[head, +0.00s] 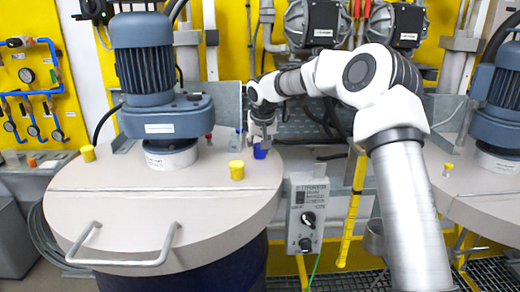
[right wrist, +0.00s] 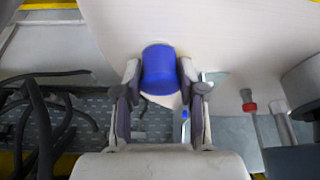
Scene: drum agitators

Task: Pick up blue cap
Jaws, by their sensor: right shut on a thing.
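The blue cap (head: 260,151) is at the right rear edge of the round drum lid (head: 150,215). In the right wrist view the blue cap (right wrist: 159,70) sits between the two fingertips. My right gripper (head: 262,140) reaches it from above and behind; it also shows in the right wrist view (right wrist: 160,82), with a finger on each side, shut on the cap. The cap appears at the lid surface; whether it is lifted is hard to tell. My left gripper is not in view.
A blue-grey motor (head: 150,75) rises from the lid's middle. A control box (head: 306,212) hangs right of the lid. A second drum lid (head: 470,195) is at far right.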

